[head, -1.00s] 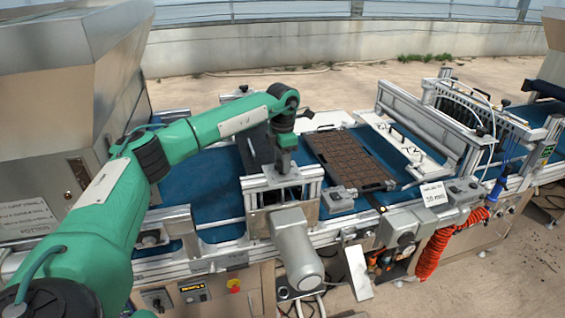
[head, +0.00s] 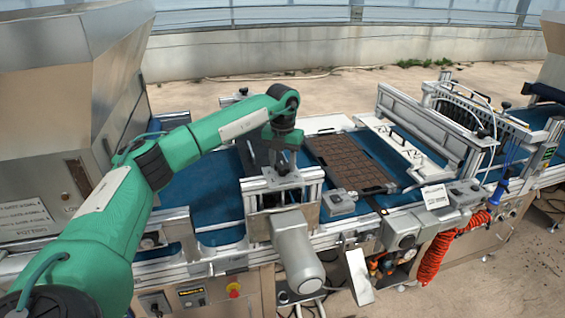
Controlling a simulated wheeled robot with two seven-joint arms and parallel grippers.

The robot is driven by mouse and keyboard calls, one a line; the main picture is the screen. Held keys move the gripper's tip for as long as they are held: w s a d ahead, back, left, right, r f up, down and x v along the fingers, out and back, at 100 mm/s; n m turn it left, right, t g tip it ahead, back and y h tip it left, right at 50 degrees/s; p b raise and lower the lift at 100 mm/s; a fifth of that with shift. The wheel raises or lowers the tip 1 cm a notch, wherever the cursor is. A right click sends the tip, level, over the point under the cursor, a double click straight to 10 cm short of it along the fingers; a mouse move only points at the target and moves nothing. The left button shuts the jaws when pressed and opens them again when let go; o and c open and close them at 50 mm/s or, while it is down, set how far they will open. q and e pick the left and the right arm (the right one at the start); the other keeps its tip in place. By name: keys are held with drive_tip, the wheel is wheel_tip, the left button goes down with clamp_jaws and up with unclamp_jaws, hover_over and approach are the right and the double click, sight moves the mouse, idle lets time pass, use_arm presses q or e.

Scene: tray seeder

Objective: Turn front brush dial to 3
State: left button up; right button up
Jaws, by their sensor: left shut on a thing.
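My left arm reaches in from the left, and my left gripper (head: 283,166) points down at the top of the brush unit (head: 256,192), a metal frame across the blue belt with a grey motor (head: 299,250) at its front. The gripper is shut on a small part at the top of this unit, in the place of the front brush dial. The dial itself and its numbers are hidden by the fingers or too small to read. My right gripper is not in view.
A dark seed tray (head: 350,162) lies on the blue belt (head: 218,180) right of the brush unit. A white sign (head: 434,196) and a grey control box (head: 402,226) stand at the front rail. A large metal hopper (head: 70,80) fills the left.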

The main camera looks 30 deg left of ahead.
sight(283, 165)
use_arm(q)
drive_tip(key=shift+n, duration=0.6)
drive_tip(key=o, duration=1)
wheel_tip(283, 165, up, 14)
drive_tip(key=b, duration=0.3)
drive_tip(key=shift+f, duration=0.1)
